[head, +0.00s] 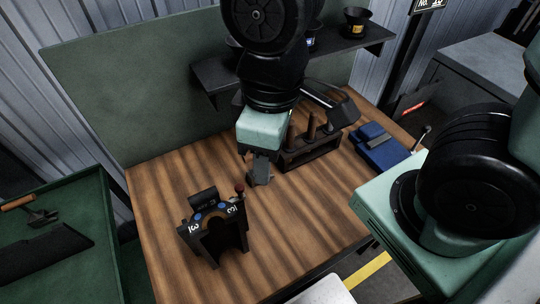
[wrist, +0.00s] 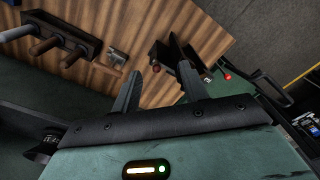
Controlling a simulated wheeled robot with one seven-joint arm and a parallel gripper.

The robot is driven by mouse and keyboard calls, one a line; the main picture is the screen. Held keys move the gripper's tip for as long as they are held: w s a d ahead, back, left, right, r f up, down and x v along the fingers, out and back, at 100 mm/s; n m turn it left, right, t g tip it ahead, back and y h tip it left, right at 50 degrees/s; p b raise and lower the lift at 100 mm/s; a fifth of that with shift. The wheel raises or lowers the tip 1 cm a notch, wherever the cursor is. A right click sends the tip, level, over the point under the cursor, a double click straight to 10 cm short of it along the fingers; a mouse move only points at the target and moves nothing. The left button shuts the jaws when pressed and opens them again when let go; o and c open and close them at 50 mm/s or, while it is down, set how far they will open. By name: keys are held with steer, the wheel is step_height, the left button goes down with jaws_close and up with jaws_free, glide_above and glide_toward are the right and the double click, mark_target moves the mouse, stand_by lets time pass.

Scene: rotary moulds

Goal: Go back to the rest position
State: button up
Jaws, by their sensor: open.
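My gripper (head: 259,170) hangs over the wooden table (head: 166,190), near the wooden-pegged rack. In the wrist view its two fingers (wrist: 159,86) are spread apart with nothing between them. A black rotary mould (head: 213,234) with blue dots, white number marks and a red-knobbed lever stands at the front of the table, apart from the gripper. A black mould-like object with a red knob (wrist: 172,57) shows beyond the fingers in the wrist view.
The dark rack (head: 313,153) holds upright rods beside my gripper. A blue object (head: 380,150) lies at the table's right. A dark shelf (head: 215,76) with black pots (head: 355,22) is behind. A green tray (head: 90,225) with a trowel stands left. A small grey piece (wrist: 117,56) lies near the rack.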

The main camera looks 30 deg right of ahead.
steer(key=shift+s+a+r+m, duration=0.1)
steer(key=shift+s+a+m, duration=0.05)
steer(key=shift+s+m, duration=0.25)
steer(key=shift+s+a+r+m, duration=0.1)
steer(key=shift+s+m, duration=0.2)
steer(key=shift+s, duration=0.1)
